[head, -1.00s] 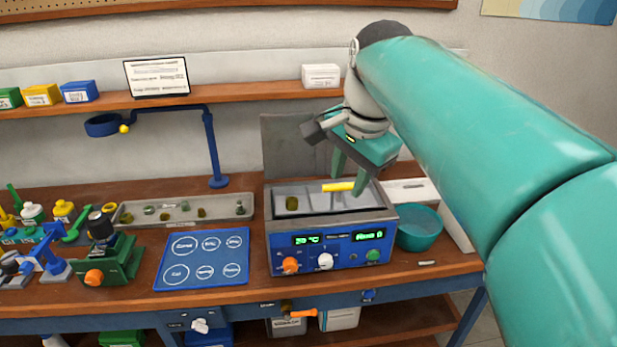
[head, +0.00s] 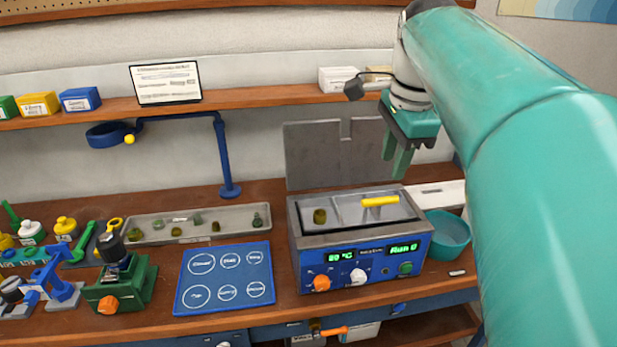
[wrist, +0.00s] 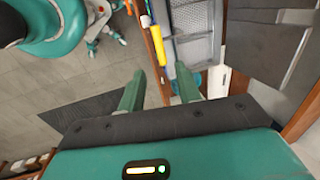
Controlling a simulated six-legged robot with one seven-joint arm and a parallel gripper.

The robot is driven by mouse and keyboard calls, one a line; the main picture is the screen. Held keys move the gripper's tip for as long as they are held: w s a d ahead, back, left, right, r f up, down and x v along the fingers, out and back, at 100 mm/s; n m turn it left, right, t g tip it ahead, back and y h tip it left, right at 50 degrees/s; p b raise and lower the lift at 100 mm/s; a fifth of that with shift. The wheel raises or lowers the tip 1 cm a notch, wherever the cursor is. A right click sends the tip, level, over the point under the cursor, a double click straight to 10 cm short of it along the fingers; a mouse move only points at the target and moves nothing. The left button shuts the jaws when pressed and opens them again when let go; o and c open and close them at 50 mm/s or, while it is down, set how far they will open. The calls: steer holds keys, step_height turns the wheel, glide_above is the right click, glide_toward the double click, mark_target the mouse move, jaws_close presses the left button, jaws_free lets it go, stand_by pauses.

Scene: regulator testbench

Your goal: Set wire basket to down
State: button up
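The wire basket (head: 352,211) shows as a grey insert in the open bath of a blue and grey bench unit (head: 368,262). Its yellow handle (head: 380,201) lies at about rim level at the bath's right side. How deep the basket sits is hard to tell. My gripper (head: 396,165) is above and behind the handle, apart from it. In the wrist view my gripper (wrist: 160,88) has its two green fingers spread with nothing held between them. A yellow bar (wrist: 155,44) and grey mesh (wrist: 193,20) show beyond the fingertips.
A raised grey lid (head: 325,160) stands behind the bath. A teal bowl (head: 447,236) is close on the right. A grey tray (head: 150,222) of small parts, a blue mat (head: 224,300) and a blue stand (head: 222,150) are to the left. A shelf (head: 250,97) runs above.

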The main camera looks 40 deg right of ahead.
mark_target(383, 199)
steer(key=f, duration=0.3)
steer(key=w+f, duration=0.1)
steer(key=f, duration=0.3)
steer(key=d+f, duration=0.1)
steer(key=f, duration=0.3)
steer(key=shift+w, duration=0.25)
steer(key=shift+w+f, duration=0.15)
jaws_close()
